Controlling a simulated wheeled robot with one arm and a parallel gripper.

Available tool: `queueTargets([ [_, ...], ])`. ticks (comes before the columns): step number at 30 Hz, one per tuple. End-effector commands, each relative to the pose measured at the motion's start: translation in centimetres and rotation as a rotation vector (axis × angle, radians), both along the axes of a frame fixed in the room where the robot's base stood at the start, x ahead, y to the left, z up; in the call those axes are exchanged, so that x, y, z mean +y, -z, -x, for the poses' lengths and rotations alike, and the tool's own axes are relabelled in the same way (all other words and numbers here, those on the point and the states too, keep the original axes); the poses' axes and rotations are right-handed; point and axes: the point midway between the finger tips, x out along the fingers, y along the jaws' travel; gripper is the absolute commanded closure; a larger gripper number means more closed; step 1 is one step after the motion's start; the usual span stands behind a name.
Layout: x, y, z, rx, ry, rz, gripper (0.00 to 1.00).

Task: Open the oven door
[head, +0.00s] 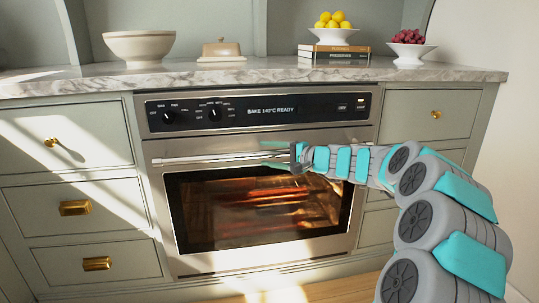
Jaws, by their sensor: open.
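The oven (159,229) is built into the grey-green cabinets, with a steel frame and a dark window in its door (262,254). The door looks closed. A horizontal bar handle (205,158) runs along the top of the door. The control panel (185,104) above has two knobs and a display reading BAKE 140°C READY. My gripper (268,155) reaches in from the right. Its jaws are open, one finger above the other, at the height of the handle near its middle. I cannot tell whether the fingers touch the bar. My arm hides the handle's right end.
Drawers with brass pulls (75,208) flank the oven. A marble countertop (270,72) above carries a white bowl (139,46), a butter dish (221,48), stacked books (335,50) with a bowl of lemons (332,22), and a bowl of red fruit (411,50). Wooden floor shows below.

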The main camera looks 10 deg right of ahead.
Motion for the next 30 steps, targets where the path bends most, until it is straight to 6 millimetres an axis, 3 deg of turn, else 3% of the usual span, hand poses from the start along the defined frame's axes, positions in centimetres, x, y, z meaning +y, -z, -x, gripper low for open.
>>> queueTargets([
  [5,-0.02,-0.02,0.0,0.0,0.0,0.0,0.41],
  [21,-0.04,0.0,0.01,0.0,0.001,0.0,1.0],
  [30,-0.04,0.03,0.01,0.0,0.001,0.0,1.0],
])
